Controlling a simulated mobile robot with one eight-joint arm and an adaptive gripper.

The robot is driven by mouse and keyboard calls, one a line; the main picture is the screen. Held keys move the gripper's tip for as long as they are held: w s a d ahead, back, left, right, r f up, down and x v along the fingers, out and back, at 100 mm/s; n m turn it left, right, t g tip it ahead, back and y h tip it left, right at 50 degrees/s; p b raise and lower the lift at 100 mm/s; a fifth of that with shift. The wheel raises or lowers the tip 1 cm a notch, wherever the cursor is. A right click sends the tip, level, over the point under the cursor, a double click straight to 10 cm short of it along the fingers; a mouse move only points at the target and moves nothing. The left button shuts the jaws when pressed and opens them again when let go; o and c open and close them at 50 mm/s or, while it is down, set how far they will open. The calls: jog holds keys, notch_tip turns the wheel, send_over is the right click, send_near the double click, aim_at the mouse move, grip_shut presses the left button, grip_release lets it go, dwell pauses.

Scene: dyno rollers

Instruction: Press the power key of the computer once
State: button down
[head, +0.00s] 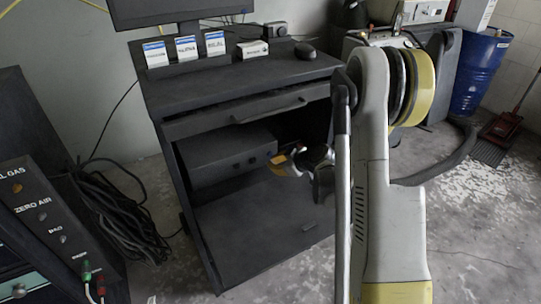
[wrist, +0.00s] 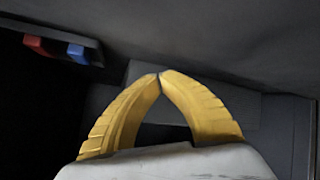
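The computer (head: 222,160) appears to be the dark box on the upper left inside the open black cabinet. A few small round marks show on its front; I cannot tell which one is the power key. My gripper (head: 277,163) reaches into the cabinet, at the box's right end in the head view. Its yellow fingers (wrist: 160,75) meet at the tips in the wrist view, shut with nothing between them. A dark part with a red piece (wrist: 40,46) and a blue piece (wrist: 78,53) shows at the upper left of the wrist view. Contact with the computer cannot be told.
The cabinet door (head: 255,225) hangs open below the box. A drawer front (head: 235,112) and worktop (head: 235,78) with small boxes, a mouse (head: 305,50) and a monitor (head: 180,10) lie above. Coiled black cables (head: 125,220) are at left. A blue drum (head: 480,72) stands at right.

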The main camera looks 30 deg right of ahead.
aim_at(281, 177)
jog(key=shift+w, duration=0.15)
jog(key=shift+w, duration=0.25)
jog(key=shift+w, duration=0.4)
dwell(0.5)
jog(key=shift+s, duration=0.85)
jog(key=shift+s, duration=2.5)
